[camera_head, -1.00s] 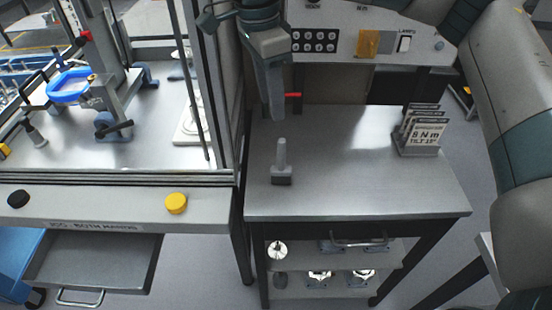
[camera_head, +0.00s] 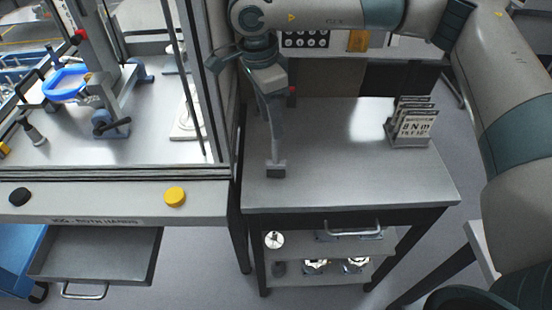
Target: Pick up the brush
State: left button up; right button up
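The brush (camera_head: 276,171) stands on the left part of the grey metal table, its dark block-shaped head down and its handle pointing up. My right gripper (camera_head: 275,135) comes down from above, right at the brush handle. The fingers overlap the handle and hide most of it. I see the fingers nearly edge-on, so I cannot tell whether they are around the handle or only in front of it, or whether they are open. My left gripper is not in view.
The table (camera_head: 350,180) is mostly clear around the brush. A rack of sign cards (camera_head: 412,124) stands at its right side. A machine enclosure with a yellow button (camera_head: 175,197) and an open drawer (camera_head: 95,255) is at the left. A shelf (camera_head: 320,275) below holds several parts.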

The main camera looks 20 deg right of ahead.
aim_at(278, 147)
jog(key=f, duration=0.1)
jog(key=f+p, duration=0.1)
jog(key=f, duration=0.2)
jog(key=shift+d, duration=0.25)
jog(key=shift+f+p, duration=0.35)
jog(key=shift+f, duration=0.25)
jog(key=shift+d, duration=0.1)
jog(key=shift+w+d+f+p, duration=0.15)
jog(key=shift+f+p, duration=0.35)
jog(key=shift+p, duration=0.25)
jog(key=f+p, duration=0.2)
jog(key=shift+d+f, duration=0.35)
jog(key=shift+w+f, duration=0.1)
jog(key=shift+f, duration=0.6)
grip_shut()
